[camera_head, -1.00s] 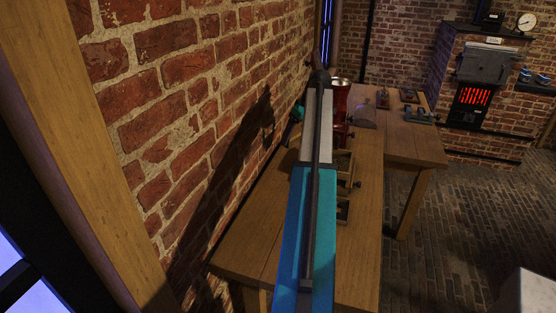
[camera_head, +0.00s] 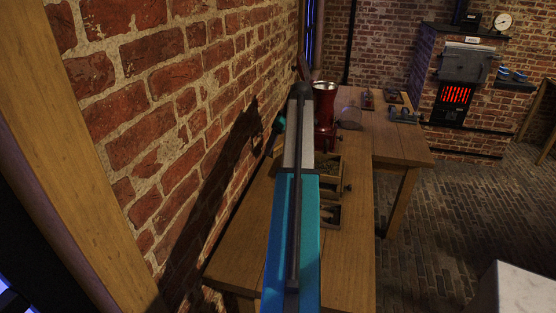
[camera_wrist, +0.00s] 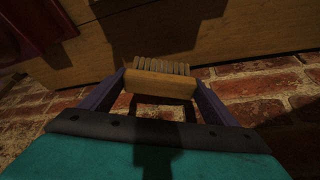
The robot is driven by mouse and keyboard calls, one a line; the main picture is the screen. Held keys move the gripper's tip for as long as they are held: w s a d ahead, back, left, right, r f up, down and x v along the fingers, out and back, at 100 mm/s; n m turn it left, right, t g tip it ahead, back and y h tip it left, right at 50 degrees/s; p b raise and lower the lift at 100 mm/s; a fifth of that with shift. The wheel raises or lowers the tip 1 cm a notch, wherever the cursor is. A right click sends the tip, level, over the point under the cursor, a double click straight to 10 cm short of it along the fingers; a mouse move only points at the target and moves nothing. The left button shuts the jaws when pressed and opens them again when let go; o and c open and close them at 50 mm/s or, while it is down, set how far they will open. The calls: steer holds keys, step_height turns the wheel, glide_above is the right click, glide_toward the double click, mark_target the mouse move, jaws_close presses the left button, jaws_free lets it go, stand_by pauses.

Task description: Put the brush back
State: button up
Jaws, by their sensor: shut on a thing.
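In the wrist view the brush (camera_wrist: 158,82) has a pale wooden block with a row of tan bristles along its upper edge. My gripper (camera_wrist: 158,88) is shut on it, with one dark finger at each end of the block. The brush appears in front of a wooden surface, and I cannot tell whether it touches that. In the head view my teal arm reaches away over the wooden bench, and I cannot make out the gripper or the brush there.
A red metal device (camera_head: 325,108) stands on the bench (camera_head: 345,250) just right of my arm. Small wooden boxes (camera_head: 329,214) sit nearer, partly hidden by my arm. A brick wall (camera_head: 170,110) runs close along the left. A glowing stove (camera_head: 453,95) stands at the back right.

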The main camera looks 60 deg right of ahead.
mark_target(280, 147)
steer(key=shift+f+p, duration=0.4)
steer(key=shift+f, duration=1.35)
steer(key=shift+f, duration=0.1)
steer(key=shift+f+p, duration=0.6)
steer(key=shift+f, duration=1.2)
steer(key=shift+f, duration=0.1)
steer(key=o, duration=1)
steer(key=shift+r, duration=0.2)
steer(key=b+v, duration=0.3)
steer(key=v, duration=0.9)
